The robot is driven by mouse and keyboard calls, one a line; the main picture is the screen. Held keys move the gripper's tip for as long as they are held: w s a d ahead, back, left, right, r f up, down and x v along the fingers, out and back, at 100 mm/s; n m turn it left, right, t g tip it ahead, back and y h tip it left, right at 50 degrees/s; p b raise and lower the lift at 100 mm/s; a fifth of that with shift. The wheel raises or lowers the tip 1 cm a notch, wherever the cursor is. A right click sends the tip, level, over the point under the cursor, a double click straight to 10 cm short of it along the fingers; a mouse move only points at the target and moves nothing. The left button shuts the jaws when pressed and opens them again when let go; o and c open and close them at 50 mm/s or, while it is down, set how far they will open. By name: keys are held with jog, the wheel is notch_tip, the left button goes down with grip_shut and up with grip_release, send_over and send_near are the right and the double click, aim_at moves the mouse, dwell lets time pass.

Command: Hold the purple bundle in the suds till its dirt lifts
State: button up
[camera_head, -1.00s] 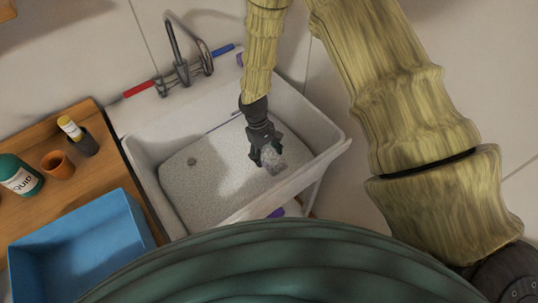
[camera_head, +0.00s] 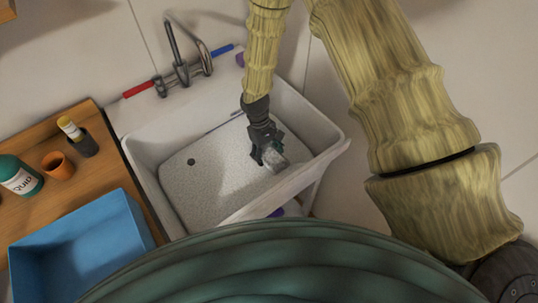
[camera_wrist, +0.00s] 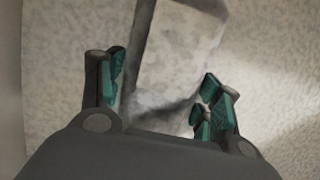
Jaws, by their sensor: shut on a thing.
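My gripper (camera_head: 268,152) reaches down into the white sink basin (camera_head: 142,152), right of its middle. It is shut on a greyish-white, block-like bundle (camera_wrist: 178,50), whose surface looks mottled; no purple shows on it. In the wrist view the bundle lies between the green-padded fingers, its far end running out of the top of the picture. In the head view the bundle (camera_head: 285,172) points toward the basin's lower right. Pale speckled suds (camera_head: 205,190) cover the basin's bottom around it. How deep the bundle sits in them I cannot tell.
A faucet (camera_head: 180,68) with red and blue handles stands behind the basin. A small purple thing (camera_head: 240,59) is at the back rim. To the left, a wooden counter holds a blue bin (camera_head: 80,235), a green bottle (camera_head: 18,176), an orange cup (camera_head: 58,165) and a dark holder (camera_head: 86,143).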

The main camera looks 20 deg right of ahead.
jog(key=shift+s+a, duration=0.1)
jog(key=shift+a, duration=0.25)
dwell(1.5)
jog(key=shift+d+p, duration=0.35)
jog(key=shift+d, duration=0.05)
jog(key=shift+a, duration=0.4)
dwell(0.5)
jog(key=shift+d, duration=0.4)
dwell(0.4)
notch_tip(320, 180, up, 23)
jog(key=p, duration=1.5)
dwell(1.6)
